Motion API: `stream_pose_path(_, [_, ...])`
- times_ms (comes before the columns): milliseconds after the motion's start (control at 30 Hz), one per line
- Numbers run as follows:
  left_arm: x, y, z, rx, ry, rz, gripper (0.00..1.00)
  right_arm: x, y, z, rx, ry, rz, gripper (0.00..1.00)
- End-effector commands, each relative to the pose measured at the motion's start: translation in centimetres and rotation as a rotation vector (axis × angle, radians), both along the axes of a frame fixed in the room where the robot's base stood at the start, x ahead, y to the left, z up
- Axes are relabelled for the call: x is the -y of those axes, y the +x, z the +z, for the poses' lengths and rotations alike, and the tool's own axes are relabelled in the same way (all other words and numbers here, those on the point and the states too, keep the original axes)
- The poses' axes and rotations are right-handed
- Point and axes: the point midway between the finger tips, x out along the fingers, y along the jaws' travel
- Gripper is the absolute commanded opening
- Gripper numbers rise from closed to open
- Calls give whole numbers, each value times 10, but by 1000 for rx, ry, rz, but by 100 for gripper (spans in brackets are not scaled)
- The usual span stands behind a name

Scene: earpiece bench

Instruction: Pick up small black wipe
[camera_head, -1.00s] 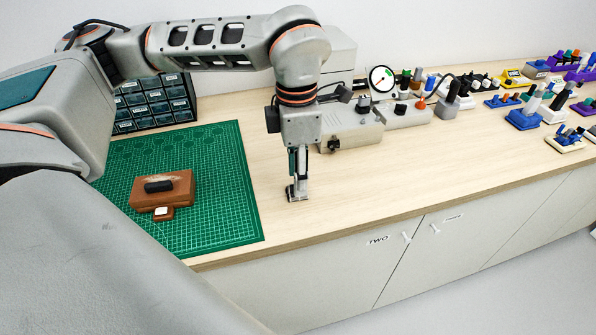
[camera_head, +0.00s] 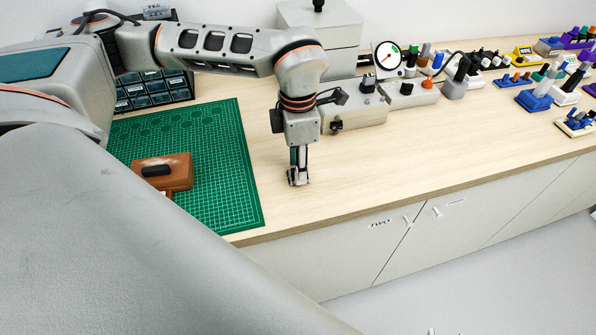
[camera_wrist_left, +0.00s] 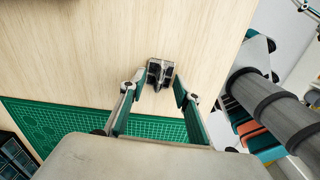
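A small black pad (camera_head: 157,171), which looks like the wipe, lies on a brown block (camera_head: 178,164) on the green mat in the head view. My grey arm link hides the block's lower front. My left gripper (camera_head: 298,179) points down over bare wood to the right of the mat, well apart from the black pad. My right gripper is not in view.
The green mat (camera_head: 228,180) has clear room around the block. A drawer rack (camera_head: 152,92) stands behind the mat. Grey stations (camera_head: 358,112) and a dial gauge (camera_head: 388,55) stand at the back. The wood (camera_head: 400,140) right of the gripper is clear.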

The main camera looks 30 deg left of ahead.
Motion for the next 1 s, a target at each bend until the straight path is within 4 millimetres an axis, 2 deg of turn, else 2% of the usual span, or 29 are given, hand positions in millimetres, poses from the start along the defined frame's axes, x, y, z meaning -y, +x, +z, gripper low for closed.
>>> stream_pose_path(233, [0, 0, -2, 0, 0, 0, 32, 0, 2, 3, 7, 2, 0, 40])
stream_pose_path(267, [0, 0, -2, 0, 0, 0, 27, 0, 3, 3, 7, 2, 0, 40])
stream_pose_path(367, [0, 0, -2, 0, 0, 0, 1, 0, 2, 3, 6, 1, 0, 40])
stream_pose_path(767, [0, 0, -1, 0, 0, 0, 0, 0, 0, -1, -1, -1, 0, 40])
stream_pose_path(1000, [0, 1, 18, 3, 0, 1, 0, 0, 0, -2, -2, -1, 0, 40])
